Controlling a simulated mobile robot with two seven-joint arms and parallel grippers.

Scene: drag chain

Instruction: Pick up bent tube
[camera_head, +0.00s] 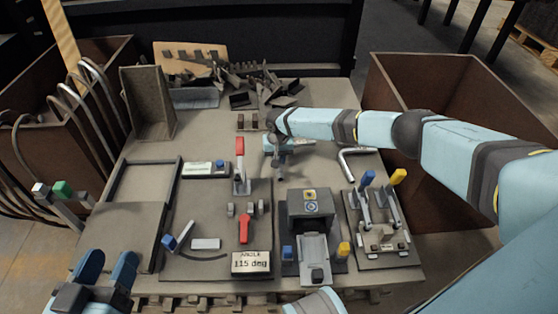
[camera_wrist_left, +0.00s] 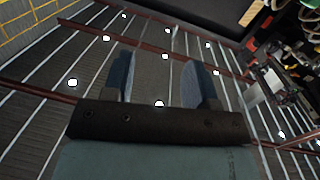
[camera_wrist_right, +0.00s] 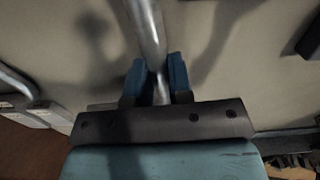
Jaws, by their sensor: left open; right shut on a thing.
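My right gripper (camera_head: 283,146) is over the table's middle, behind the grey block device. In the right wrist view its blue fingers (camera_wrist_right: 156,82) are shut on a shiny metal tube (camera_wrist_right: 149,35), which runs away from the fingers; its far end is out of that view. In the head view the held tube is mostly hidden by the gripper. Another bent silver tube (camera_head: 346,165) lies at the table's right side, behind the two-lever fixture. My left gripper (camera_head: 108,268) is open and empty at the front left; its fingers also show in the left wrist view (camera_wrist_left: 157,82).
A grey block device (camera_head: 310,212) and a fixture with blue and yellow levers (camera_head: 383,235) are to the right. Long curved tubes (camera_head: 88,105) rise at left. Brown bins flank the table.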

